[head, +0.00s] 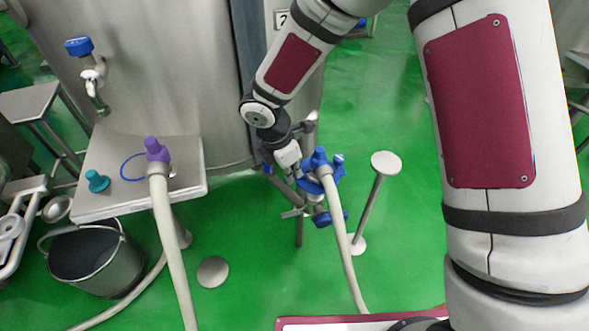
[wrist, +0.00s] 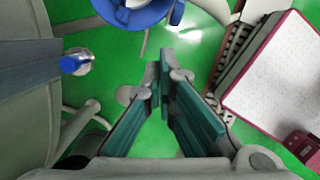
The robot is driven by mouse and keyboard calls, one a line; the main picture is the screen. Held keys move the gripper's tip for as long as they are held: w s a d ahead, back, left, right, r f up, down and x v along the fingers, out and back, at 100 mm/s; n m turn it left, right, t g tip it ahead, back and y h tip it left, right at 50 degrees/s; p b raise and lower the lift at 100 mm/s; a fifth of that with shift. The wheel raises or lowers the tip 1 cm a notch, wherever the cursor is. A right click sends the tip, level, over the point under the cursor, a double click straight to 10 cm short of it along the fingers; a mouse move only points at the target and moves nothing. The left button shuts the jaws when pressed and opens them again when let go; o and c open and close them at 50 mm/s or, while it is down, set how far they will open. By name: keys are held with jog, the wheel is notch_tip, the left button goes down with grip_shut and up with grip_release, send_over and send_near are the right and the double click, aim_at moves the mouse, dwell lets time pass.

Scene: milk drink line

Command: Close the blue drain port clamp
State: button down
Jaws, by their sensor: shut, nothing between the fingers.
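The blue drain port clamp (head: 312,184) sits on a pipe fitting low beside the big steel tank, where a pale hose with a blue end (head: 320,160) meets the port. I cannot tell whether the clamp is open or closed. My gripper (head: 289,158) is just left of the blue hose end in the head view and partly covers the fitting behind it. In the wrist view the fingers of my gripper (wrist: 160,78) are shut and empty. A blue ring-shaped part (wrist: 135,18), probably the clamp, lies beyond the fingertips, cut by the top edge.
A blue-handled valve (head: 325,218) is below the fitting. A round-topped metal stand (head: 385,163) is close on its right. A steel shelf (head: 190,190) at left carries a purple-ended hose (head: 155,150) and a teal cap (head: 97,181). A bucket (head: 96,262) stands below.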

jog(key=b, duration=0.1)
send_near(312, 190)
notch_tip(312, 190, down, 4)
jog(key=s+a, duration=0.2)
jog(key=shift+w+d+r, duration=0.1)
jog(key=shift+w+d, duration=0.5)
jog(key=shift+d, duration=0.15)
jog(key=shift+w+d+r, duration=0.15)
jog(key=shift+w+d, duration=0.45)
jog(key=shift+d, duration=0.2)
jog(key=shift+w+d, duration=0.35)
jog(key=shift+d, duration=0.2)
